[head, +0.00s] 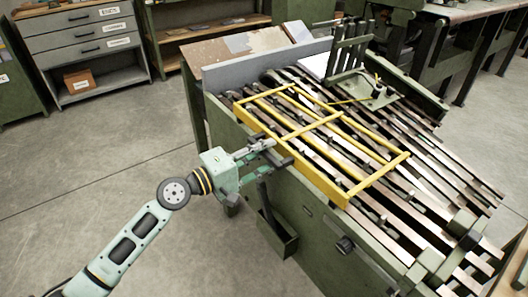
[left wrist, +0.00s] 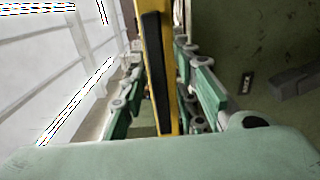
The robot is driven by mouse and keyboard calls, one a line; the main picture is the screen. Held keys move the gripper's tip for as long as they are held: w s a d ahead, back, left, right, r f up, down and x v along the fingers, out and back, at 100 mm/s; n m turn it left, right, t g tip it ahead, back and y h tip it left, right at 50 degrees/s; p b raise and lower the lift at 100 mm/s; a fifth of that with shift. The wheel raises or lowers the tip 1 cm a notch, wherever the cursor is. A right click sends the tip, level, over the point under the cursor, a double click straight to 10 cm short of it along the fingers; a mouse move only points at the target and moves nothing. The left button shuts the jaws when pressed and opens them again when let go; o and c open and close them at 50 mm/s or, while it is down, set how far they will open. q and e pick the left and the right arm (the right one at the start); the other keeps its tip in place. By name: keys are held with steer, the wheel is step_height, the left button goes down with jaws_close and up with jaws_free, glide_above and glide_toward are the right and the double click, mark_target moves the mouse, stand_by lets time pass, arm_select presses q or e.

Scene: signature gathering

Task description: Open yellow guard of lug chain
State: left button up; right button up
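The yellow guard (head: 318,176) is a barred frame lying over the dark lugs and rails of the lug chain (head: 420,190). Its solid near side runs along the green machine's edge. My left gripper (head: 278,152) is at this near side, towards its far-left half. In the left wrist view, a yellow bar with a black strip (left wrist: 170,70) runs between the two fingers of the left gripper (left wrist: 160,60). The fingers look spread, one on each side of the bar; firm contact cannot be made out. My right gripper is not in view.
A grey drawer cabinet (head: 85,45) stands at the back left. The floor on the left is clear.

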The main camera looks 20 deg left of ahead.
arm_select(q)
jaws_close()
stand_by(0.5)
